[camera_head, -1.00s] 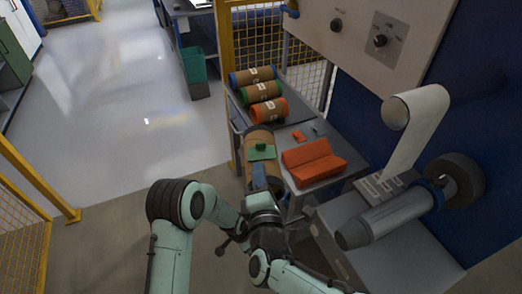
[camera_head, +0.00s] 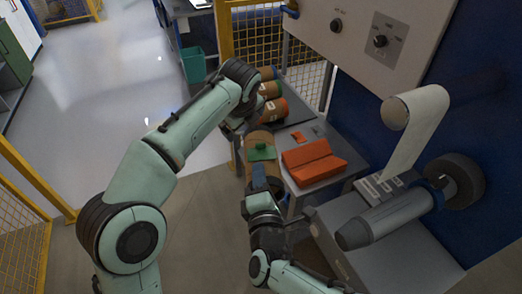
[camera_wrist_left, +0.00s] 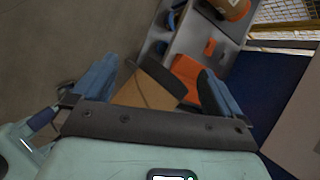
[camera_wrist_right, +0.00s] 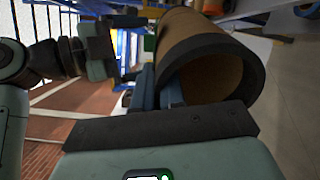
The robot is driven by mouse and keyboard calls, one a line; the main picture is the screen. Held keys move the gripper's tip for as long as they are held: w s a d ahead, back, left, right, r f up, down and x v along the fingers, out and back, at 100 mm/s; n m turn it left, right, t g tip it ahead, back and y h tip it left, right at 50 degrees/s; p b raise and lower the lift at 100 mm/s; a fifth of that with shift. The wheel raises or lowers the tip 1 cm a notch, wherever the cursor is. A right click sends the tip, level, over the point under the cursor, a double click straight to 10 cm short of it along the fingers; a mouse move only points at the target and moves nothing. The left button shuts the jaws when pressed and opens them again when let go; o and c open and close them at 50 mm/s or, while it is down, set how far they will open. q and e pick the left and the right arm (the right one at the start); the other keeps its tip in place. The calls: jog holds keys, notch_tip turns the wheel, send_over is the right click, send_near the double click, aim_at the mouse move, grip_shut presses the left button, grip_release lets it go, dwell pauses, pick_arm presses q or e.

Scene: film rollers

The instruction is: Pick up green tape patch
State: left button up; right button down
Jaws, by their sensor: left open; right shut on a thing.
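The green tape patch (camera_head: 262,152) lies on top of a brown cardboard roll (camera_head: 256,174) in the head view. My right gripper (camera_head: 261,176) is shut on the near end of this roll; the right wrist view shows the roll's open, dark-rimmed end (camera_wrist_right: 225,72) beside the fingers. My left gripper (camera_wrist_left: 155,75) is open and empty, with brown cardboard (camera_wrist_left: 148,93) showing beyond its fingers in the left wrist view. In the head view my left wrist is just beyond and left of the roll, and its fingertips are hard to make out. I cannot make out the patch in the left wrist view.
A grey cart holds an orange block (camera_head: 312,160), a small orange piece (camera_head: 299,136) and rolls, including an orange-ended one (camera_head: 274,111), partly behind my left arm. A machine with a white film strip (camera_head: 415,130) and a grey roller (camera_head: 395,218) stands at right.

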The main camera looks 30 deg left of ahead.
pick_arm(q)
jog(key=s+d+r+m, duration=0.1)
jog(key=d+r, duration=0.1)
jog(key=s+d+r+m, duration=0.1)
jog(key=d+r, duration=0.1)
jog(key=s+d+r+m, duration=0.1)
jog(key=r, duration=0.1)
jog(key=shift+s+d+r+m+h, duration=0.15)
jog(key=shift+s+d+m+h, duration=0.15)
jog(key=shift+d+m, duration=0.1)
jog(key=s+d+r+m, duration=0.3)
jog(key=s+r, duration=0.1)
send_over(260, 145)
jog(key=s+d, duration=0.1)
jog(key=s, duration=0.1)
jog(key=shift+m+g, duration=0.3)
jog(key=shift+g, duration=0.1)
notch_tip(260, 145, down, 5)
jog(key=shift+d+f, duration=0.15)
jog(key=x, duration=0.4)
jog(key=shift+s+f, duration=0.15)
jog(key=shift+s, duration=0.05)
jog(key=shift+w+f, duration=0.25)
jog(key=shift+f, duration=0.3)
jog(key=c, duration=1)
